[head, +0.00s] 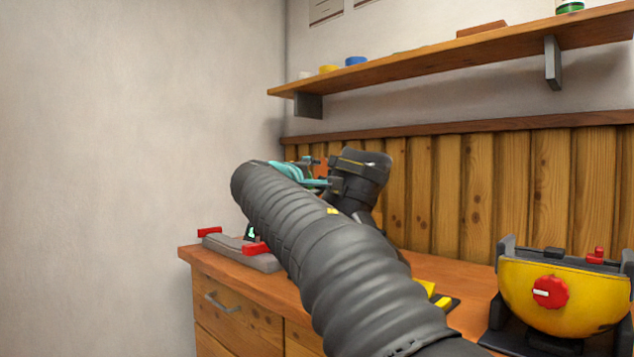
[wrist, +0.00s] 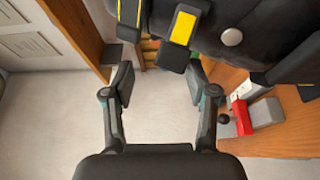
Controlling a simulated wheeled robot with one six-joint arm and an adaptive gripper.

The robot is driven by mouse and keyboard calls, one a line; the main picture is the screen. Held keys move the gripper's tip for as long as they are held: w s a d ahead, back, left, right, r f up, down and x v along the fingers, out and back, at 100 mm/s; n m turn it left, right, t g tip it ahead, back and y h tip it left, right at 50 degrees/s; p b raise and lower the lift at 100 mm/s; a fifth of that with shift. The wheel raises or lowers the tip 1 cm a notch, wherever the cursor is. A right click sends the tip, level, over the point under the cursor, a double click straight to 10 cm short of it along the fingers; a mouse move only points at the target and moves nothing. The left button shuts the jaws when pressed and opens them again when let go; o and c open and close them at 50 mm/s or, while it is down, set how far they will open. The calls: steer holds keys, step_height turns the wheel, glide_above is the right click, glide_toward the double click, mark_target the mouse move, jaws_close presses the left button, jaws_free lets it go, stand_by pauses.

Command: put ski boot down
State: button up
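The ski boot (head: 362,168) is black with yellow details. In the head view it is tilted, just right of my gripper (head: 306,176), and its lower part is hidden behind my arm. In the wrist view the boot (wrist: 235,28) fills the top right, with a yellow-marked strap and a round pale stud. Whether the boot rests on the bench is hidden.
The wooden bench (head: 234,285) carries a grey fixture with red clamps (head: 254,258) at its left end. A yellow device with a red knob (head: 562,293) stands at the right. A shelf (head: 430,62) with small items hangs above. The plank wall lies behind.

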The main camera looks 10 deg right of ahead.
steer(key=b+v, duration=0.1)
steer(key=v, duration=0.8)
steer(key=shift+s+a, duration=0.15)
steer(key=shift+s, duration=0.15)
steer(key=shift+f, duration=0.1)
steer(key=shift+w, duration=0.1)
